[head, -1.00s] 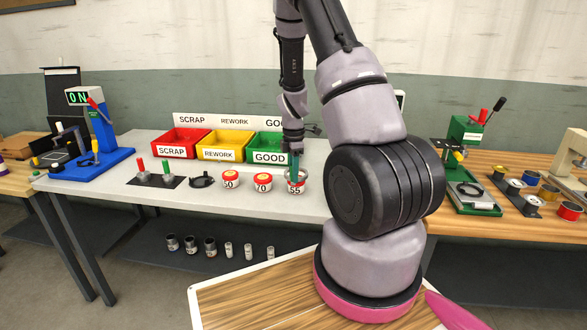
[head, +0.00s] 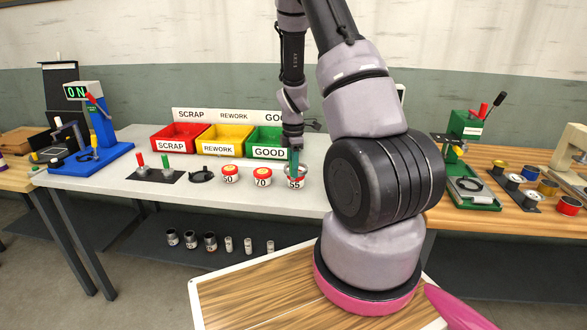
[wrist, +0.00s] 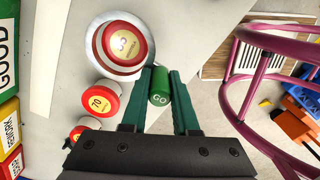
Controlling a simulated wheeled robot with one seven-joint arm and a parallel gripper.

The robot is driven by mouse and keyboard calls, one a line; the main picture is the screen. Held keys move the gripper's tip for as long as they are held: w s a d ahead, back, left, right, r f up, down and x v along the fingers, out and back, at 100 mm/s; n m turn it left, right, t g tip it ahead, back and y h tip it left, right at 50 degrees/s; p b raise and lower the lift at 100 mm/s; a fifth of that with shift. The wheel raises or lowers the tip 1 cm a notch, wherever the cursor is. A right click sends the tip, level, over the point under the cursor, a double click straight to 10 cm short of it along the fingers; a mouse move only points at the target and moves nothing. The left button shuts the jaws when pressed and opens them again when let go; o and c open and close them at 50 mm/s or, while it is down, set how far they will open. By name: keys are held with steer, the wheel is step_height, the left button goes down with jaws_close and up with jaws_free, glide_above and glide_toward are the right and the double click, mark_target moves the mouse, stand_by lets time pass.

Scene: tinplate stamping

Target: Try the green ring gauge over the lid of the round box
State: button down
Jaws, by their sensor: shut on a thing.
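My gripper (wrist: 160,88) is shut on the green handle (wrist: 160,86) marked GO of the ring gauge. The gauge's silver ring (wrist: 97,30) shows in the wrist view, encircling the red and cream lid (wrist: 127,43) of a round box, with the lid off-centre toward the right of the ring. I cannot tell whether the ring sits around the lid or just above it. In the head view my gripper (head: 294,170) is at the round box (head: 296,184) marked 55, the rightmost of three. The fingers partly cover its lid and the ring.
Round boxes marked 70 (head: 263,180) and 50 (head: 230,178) stand to the left. A black holder (head: 201,175) and a mat (head: 150,177) with red- and green-handled gauges lie further left. Red, yellow and green bins (head: 268,141) line the back. The table front is clear.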

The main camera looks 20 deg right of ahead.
steer(key=shift+f, duration=1.35)
stand_by(0.9)
steer(key=shift+r, duration=0.25)
stand_by(0.9)
steer(key=shift+r, duration=1.65)
steer(key=shift+r, duration=0.15)
steer(key=shift+r, duration=1.4)
